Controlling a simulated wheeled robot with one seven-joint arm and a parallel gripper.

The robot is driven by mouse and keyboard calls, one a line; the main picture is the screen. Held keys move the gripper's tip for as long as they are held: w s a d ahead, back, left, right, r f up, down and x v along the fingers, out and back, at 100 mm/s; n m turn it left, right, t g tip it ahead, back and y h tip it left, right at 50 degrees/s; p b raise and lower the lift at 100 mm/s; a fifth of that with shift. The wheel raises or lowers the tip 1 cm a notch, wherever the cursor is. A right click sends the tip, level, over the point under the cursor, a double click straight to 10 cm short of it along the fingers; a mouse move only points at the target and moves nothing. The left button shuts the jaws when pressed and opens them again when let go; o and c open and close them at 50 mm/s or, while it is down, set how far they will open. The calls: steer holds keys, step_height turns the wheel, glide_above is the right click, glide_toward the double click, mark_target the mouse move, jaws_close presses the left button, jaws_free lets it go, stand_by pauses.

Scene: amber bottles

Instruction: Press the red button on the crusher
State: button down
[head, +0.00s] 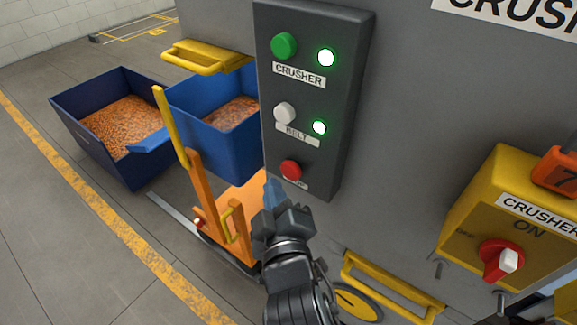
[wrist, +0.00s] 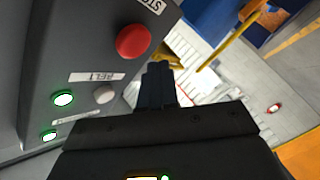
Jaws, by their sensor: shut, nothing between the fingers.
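The red button (head: 291,170) sits at the bottom of the dark control panel (head: 345,95) on the crusher's grey wall. In the wrist view the red button (wrist: 133,41) is large, left of and beyond the fingertips. My gripper (head: 272,185) is shut and empty, just left of and below the button in the head view. The closed fingers also show in the wrist view (wrist: 159,75). They appear apart from the button, though the exact gap is hard to tell. The label under the button is partly hidden in the head view.
Above are a green button (head: 284,45), a white button (head: 284,112) and two lit green lamps. A yellow switch box (head: 480,215) with a red knob is at right. Yellow handles stick out from the wall. An orange cart (head: 240,205) and blue bins (head: 210,140) stand left.

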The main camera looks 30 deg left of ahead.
steer(key=shift+w, duration=0.6)
steer(key=shift+w+d+r, duration=0.1)
steer(key=shift+w, duration=0.05)
stand_by(1.6)
steer(key=shift+w+p, duration=0.25)
steer(key=shift+p, duration=0.15)
steer(key=shift+w, duration=0.45)
stand_by(0.5)
steer(key=shift+s, duration=0.15)
stand_by(0.3)
steer(key=shift+s, duration=0.75)
steer(key=shift+s, duration=0.1)
steer(key=shift+s+a+b, duration=0.2)
steer(key=shift+s+b, duration=0.65)
steer(key=shift+s, duration=1.55)
